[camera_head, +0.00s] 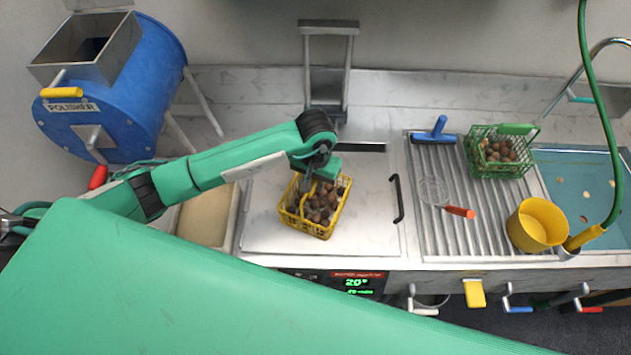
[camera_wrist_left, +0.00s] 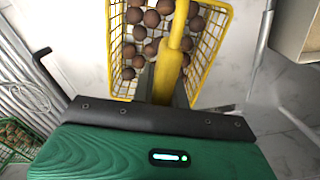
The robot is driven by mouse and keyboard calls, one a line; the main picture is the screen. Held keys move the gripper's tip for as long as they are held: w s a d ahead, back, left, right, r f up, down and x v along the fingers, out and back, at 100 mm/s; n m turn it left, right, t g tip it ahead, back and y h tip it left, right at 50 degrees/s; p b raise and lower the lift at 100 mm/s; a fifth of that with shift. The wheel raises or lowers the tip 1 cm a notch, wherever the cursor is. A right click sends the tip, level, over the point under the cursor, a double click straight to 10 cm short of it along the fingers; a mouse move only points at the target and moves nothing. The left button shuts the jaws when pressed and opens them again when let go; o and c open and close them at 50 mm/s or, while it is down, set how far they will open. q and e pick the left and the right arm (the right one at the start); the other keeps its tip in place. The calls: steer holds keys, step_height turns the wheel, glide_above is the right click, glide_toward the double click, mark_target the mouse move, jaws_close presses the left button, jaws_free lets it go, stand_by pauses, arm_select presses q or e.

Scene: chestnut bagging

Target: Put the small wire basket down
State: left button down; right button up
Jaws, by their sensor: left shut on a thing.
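The small yellow wire basket (camera_head: 329,219) holds several brown chestnuts and is over the flat metal lid (camera_head: 268,226) in the middle of the counter. Whether its base touches the lid cannot be told. My left gripper (camera_head: 308,190) reaches down from above and is shut on the basket's yellow handle. In the left wrist view the handle (camera_wrist_left: 172,62) runs between the fingers, with the basket's wire side (camera_wrist_left: 121,52) and chestnuts beyond it. The basket looks about upright. My right gripper is not in view.
A green wire basket (camera_head: 499,153) of chestnuts, a blue-handled scraper (camera_head: 433,131), an orange-handled strainer (camera_head: 459,211) and a yellow cup (camera_head: 537,224) are on the ribbed drainboard to the right. A black lid handle (camera_head: 397,198) stands right of the yellow basket. A blue polisher drum (camera_head: 150,85) is at left.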

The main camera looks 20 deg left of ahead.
arm_select(q)
steer(key=shift+f, duration=0.1)
steer(key=c, duration=1.8)
jaws_free()
steer(key=shift+b, duration=0.3)
steer(key=o, duration=0.4)
